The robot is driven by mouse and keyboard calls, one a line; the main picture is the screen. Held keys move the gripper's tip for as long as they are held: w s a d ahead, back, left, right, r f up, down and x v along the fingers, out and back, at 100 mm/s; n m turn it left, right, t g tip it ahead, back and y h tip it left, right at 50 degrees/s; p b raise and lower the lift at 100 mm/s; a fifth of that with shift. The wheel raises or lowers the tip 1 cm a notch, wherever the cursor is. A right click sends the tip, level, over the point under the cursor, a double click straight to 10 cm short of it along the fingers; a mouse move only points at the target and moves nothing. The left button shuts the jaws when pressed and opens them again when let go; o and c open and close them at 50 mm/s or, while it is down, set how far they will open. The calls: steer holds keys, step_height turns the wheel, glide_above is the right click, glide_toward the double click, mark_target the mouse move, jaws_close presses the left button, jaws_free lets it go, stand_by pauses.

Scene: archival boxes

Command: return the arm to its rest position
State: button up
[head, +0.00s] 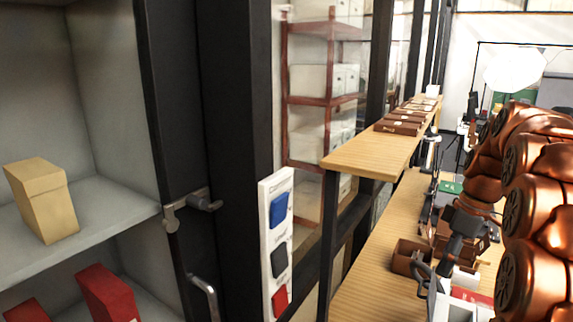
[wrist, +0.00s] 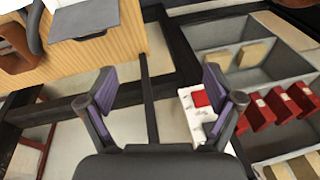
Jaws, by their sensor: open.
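My arm comes in from the right of the head view, copper coloured, and reaches over the wooden desk. My gripper (head: 426,281) shows in the head view above the desk, partly hidden by its own links. In the wrist view my gripper (wrist: 160,88) has its two dark fingers with purple pads spread wide apart. Nothing is between the fingers. The task names no other object.
A tan box (head: 42,199) stands on a grey shelf at left, red boxes (head: 106,293) below. A black post and a white panel (head: 278,245) stand between shelf and desk. A raised wooden shelf (head: 372,151) runs above the desk (head: 352,290), which holds brown trays.

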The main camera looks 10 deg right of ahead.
steer(key=s+a+f+m, duration=0.25)
steer(key=s+a, duration=0.35)
steer(key=a, duration=0.4)
steer(key=s+a+f+m+g+h, duration=0.1)
steer(key=s+a+f+m, duration=0.2)
steer(key=s, duration=0.7)
steer(key=s+a+f+m+h+b, duration=0.1)
steer(key=s+a+f+m, duration=0.2)
steer(key=s+a+f, duration=0.4)
steer(key=s+a, duration=0.1)
steer(key=s, duration=0.2)
steer(key=shift+s+a+f+g+h, duration=0.15)
steer(key=shift+s+a+g+h, duration=0.15)
steer(key=shift+a+g, duration=0.1)
steer(key=shift+m, duration=0.25)
